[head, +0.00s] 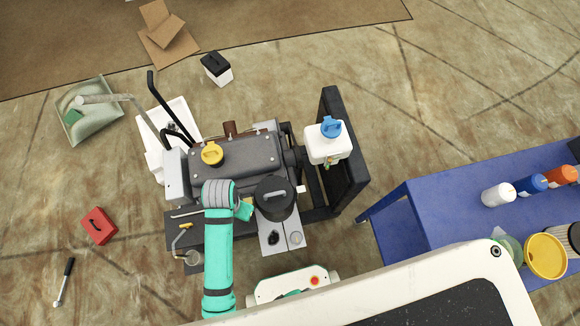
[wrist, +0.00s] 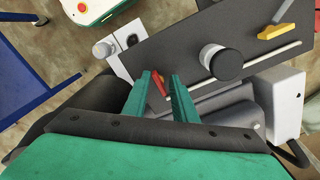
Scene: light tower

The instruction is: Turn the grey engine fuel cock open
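The engine (head: 235,160) is a dark grey block with a yellow cap on top. My gripper (wrist: 161,76) is open, its two teal fingers apart and pointing at the engine's side. A small red lever (wrist: 158,84) shows between the fingers; I cannot tell if they touch it. In the head view my gripper (head: 244,209) is beside the black round canister, mostly hidden by my arm. I cannot make out a grey fuel cock for certain; the red lever may belong to it. A yellow lever (wrist: 275,31) sits further right in the wrist view.
A black canister (head: 275,197) stands close right of my gripper. A white tank (head: 327,147) with a blue cap is on a black frame (head: 346,175). A blue table (head: 425,205) with bottles stands right. A red box (head: 99,226) and dustpan (head: 90,125) lie left on the floor.

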